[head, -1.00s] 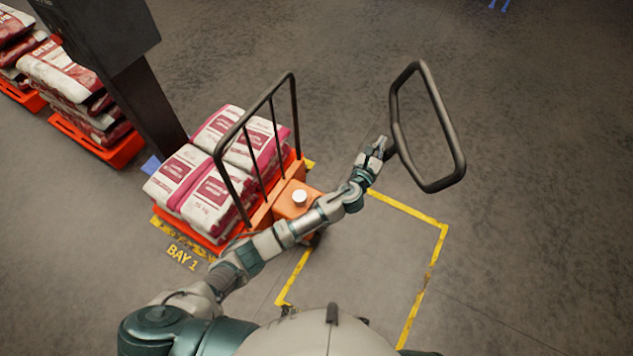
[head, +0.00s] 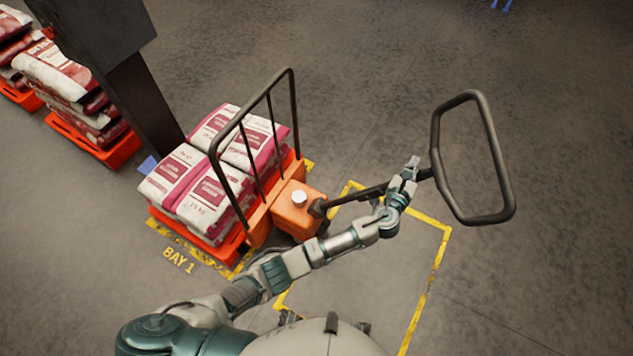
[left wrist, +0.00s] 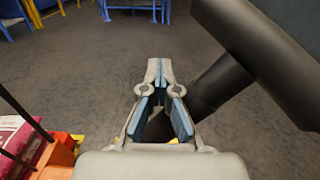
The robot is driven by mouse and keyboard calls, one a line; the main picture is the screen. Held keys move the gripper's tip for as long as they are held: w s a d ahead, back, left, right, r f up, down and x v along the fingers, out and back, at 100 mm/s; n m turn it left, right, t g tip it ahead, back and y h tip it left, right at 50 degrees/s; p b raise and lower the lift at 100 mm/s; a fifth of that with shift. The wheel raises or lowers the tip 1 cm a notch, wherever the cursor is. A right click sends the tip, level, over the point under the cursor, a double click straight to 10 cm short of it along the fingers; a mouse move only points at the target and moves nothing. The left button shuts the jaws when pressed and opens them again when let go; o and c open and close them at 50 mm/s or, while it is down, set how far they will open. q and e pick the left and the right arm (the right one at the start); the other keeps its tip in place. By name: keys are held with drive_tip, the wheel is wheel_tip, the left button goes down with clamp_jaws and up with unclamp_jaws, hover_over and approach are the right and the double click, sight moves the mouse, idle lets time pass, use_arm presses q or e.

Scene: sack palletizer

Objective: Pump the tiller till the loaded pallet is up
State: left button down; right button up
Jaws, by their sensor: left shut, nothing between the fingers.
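The tiller is a black loop handle (head: 437,150) on a dark shaft (head: 358,195) that slopes up from the orange pallet truck (head: 297,212). My left gripper (head: 413,165) is at the shaft just below the loop. In the left wrist view its fingers (left wrist: 160,70) are shut with nothing between them. The tiller (left wrist: 218,82) passes close on their right there; I cannot tell whether they touch. The loaded pallet (head: 196,236) bears white and magenta sacks (head: 208,204) behind the truck's black rail frame. Its underside is hidden, so its height is unclear. My right gripper is not in view.
Yellow floor lines (head: 432,270) mark an area in front of the truck, and BAY 1 (head: 178,261) is lettered beside the pallet. A dark post (head: 145,105) stands behind the load. More stacked sacks (head: 70,85) are at upper left. Floor on the right is clear.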

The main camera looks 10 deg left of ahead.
sight(419, 173)
use_arm(q)
drive_tip(key=shift+s+d+f+b, duration=0.3)
drive_tip(key=shift+d+f+b, duration=0.25)
drive_tip(key=shift+b, duration=0.05)
drive_tip(key=shift+s+d+f+b, duration=0.3)
drive_tip(key=shift+d+f+b, duration=0.25)
drive_tip(key=w+a+r+p, duration=0.3)
drive_tip(key=w+a+p, duration=0.1)
drive_tip(key=a, duration=0.7)
drive_tip(key=w+a+r+p, duration=0.4)
drive_tip(key=w+a, duration=0.1)
drive_tip(key=a, duration=0.7)
drive_tip(key=w+a+r+p, duration=0.3)
drive_tip(key=w+a+p, duration=0.1)
drive_tip(key=a, duration=0.7)
drive_tip(key=shift+w+a+r, duration=0.15)
drive_tip(key=shift+a+r, duration=0.05)
drive_tip(key=shift+a, duration=0.05)
drive_tip(key=shift+a, duration=0.25)
